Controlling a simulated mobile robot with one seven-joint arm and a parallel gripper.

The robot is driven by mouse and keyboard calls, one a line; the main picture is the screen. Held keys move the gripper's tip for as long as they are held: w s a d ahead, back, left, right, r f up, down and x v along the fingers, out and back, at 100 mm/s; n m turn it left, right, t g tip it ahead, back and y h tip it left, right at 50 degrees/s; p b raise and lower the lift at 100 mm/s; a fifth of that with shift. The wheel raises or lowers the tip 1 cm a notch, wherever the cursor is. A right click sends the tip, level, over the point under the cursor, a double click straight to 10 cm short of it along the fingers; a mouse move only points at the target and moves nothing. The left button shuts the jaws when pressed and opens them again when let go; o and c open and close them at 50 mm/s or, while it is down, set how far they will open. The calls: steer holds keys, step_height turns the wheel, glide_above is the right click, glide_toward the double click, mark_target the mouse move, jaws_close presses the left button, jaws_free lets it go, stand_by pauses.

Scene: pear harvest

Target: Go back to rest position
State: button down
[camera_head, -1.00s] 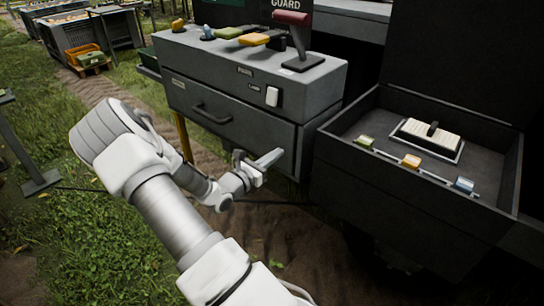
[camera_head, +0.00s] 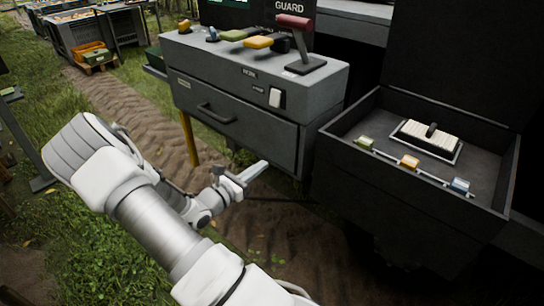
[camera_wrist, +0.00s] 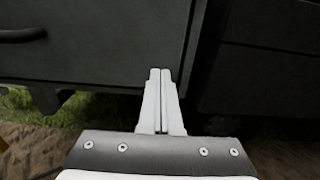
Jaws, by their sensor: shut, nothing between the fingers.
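My gripper (camera_head: 254,171) is low in front of the grey control cabinet (camera_head: 250,125), below its drawer handle and near its lower right corner. In the wrist view my gripper (camera_wrist: 160,72) has its two white fingers side by side, closed together with nothing between them. The dark cabinet front (camera_wrist: 95,50) fills the upper part of that view behind the fingertips. I cannot tell how close the fingertips are to it.
The cabinet carries a red-handled lever (camera_head: 293,22), several coloured levers and a white switch (camera_head: 275,97). An open dark box (camera_head: 345,160) at right holds a brush-like block (camera_head: 431,138) and coloured pieces. Crates (camera_head: 92,52) stand far left. Grass and a dirt track lie at left.

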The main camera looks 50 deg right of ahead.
steer(key=a, duration=0.5)
steer(key=shift+s+a+p, duration=0.1)
steer(key=shift+a+p, duration=0.25)
steer(key=shift+p, duration=0.05)
steer(key=s+a+r+m+t+y, duration=0.3)
steer(key=s+a+r+m+y, duration=0.55)
steer(key=a+r, duration=0.35)
steer(key=s+a+r+m+t+y, duration=0.2)
steer(key=s+a+r+m+y, duration=0.5)
steer(key=a+r+m+y, duration=0.45)
step_height(320, 180, up, 17)
steer(key=a+n+h+p, duration=0.1)
steer(key=a+h+p, duration=0.1)
steer(key=p, duration=1.5)
steer(key=shift+w+f+n+p, duration=0.15)
steer(key=shift+n+p, duration=0.15)
steer(key=shift+p, duration=0.1)
steer(key=shift+d, duration=0.1)
